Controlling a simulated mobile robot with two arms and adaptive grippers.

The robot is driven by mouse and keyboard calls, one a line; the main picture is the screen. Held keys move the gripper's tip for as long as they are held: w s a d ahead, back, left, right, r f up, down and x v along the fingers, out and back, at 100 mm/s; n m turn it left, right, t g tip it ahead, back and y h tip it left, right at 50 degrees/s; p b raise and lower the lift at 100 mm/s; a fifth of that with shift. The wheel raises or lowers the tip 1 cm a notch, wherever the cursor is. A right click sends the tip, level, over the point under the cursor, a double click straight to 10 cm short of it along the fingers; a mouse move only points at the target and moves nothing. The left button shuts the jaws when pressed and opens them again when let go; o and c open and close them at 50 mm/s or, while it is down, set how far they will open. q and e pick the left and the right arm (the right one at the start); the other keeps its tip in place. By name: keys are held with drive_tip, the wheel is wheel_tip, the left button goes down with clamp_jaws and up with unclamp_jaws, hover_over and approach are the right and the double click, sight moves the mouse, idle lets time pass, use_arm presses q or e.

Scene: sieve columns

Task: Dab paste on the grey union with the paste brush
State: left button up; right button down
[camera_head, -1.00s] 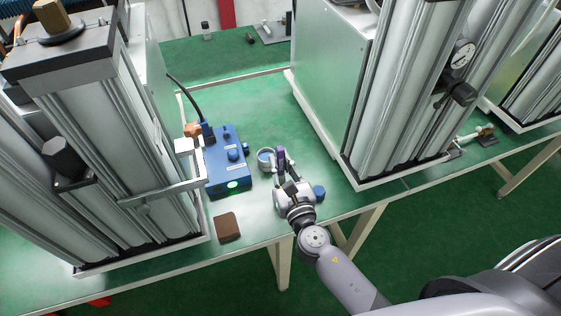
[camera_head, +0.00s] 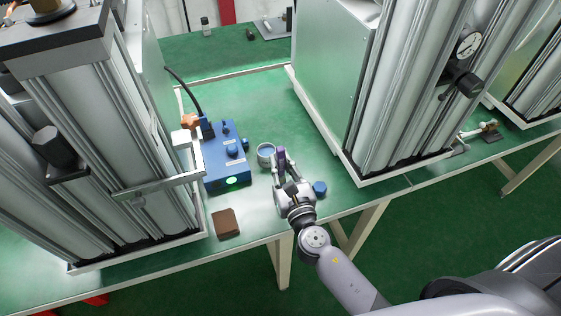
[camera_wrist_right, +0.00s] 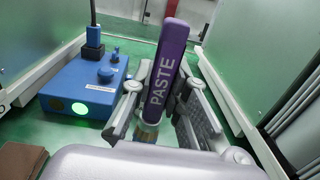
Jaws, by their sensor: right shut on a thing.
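The paste brush (camera_head: 282,160) has a purple handle marked PASTE, and it shows upright, slightly tilted, in the right wrist view (camera_wrist_right: 168,65). My right gripper (camera_head: 282,178) is shut on its handle, above the near part of the green table. The lower end of the brush is mostly hidden behind my gripper. An open grey pot with blue inside (camera_head: 266,153) stands just left of the brush. A small pipe fitting (camera_head: 488,127) lies at the far right beyond the right column; I cannot tell whether it is the grey union. My left gripper is not in view.
A blue control box (camera_head: 226,165) with a lit green button stands left of the pot. A brown block (camera_head: 226,223) lies near the front edge. A blue cap (camera_head: 320,188) sits right of my gripper. Tall metal column units (camera_head: 400,90) flank the clear middle strip.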

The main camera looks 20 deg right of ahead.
sight(281, 148)
drive_tip(key=shift+f+b, duration=0.45)
drive_tip(key=shift+f, duration=0.1)
idle(1.2)
wheel_tip(281, 148, up, 7)
drive_tip(key=p, duration=0.7)
drive_tip(key=shift+r, duration=0.1)
idle(0.7)
